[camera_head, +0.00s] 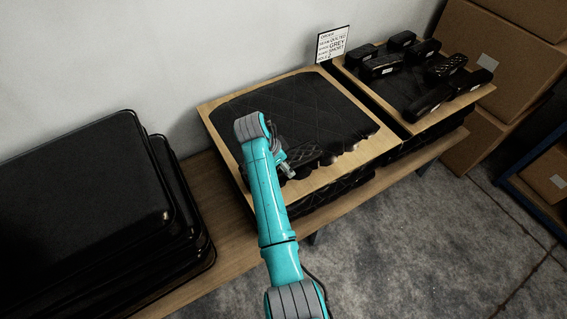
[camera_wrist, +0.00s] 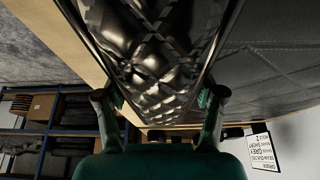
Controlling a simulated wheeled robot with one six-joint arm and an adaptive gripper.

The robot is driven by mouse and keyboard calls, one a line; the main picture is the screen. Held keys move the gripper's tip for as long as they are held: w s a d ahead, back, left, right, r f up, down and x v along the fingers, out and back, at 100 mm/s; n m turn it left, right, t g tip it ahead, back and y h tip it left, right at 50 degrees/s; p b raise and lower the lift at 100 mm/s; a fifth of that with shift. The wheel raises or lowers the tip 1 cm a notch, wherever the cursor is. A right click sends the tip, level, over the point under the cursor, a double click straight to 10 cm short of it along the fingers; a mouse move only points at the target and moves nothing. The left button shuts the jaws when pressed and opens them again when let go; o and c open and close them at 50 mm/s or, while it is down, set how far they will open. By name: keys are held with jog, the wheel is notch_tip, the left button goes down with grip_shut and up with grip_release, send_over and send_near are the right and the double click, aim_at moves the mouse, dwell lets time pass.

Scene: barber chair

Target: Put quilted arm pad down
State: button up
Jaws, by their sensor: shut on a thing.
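The quilted arm pad (camera_wrist: 150,60) fills the upper middle of the wrist view. It is dark and glossy with diamond stitching. My gripper (camera_wrist: 160,95) has one finger on each side of the pad and is shut on it. In the head view my gripper (camera_head: 285,166) is over the front part of a wooden-edged board with a dark quilted panel (camera_head: 290,104). My arm partly hides the pad there. I cannot tell whether the pad touches the panel.
A second wooden board (camera_head: 459,98) at the right bears several black arm pads (camera_head: 445,66). An order card (camera_head: 332,43) with the words quilted, grey and short stands behind, between the boards. Black cushions (camera_head: 85,200) are stacked at the left. Cardboard boxes (camera_head: 505,35) stand at the right.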

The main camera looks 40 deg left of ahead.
jog(key=o, duration=1.5)
jog(key=shift+o, duration=0.2)
jog(key=v, duration=1.2)
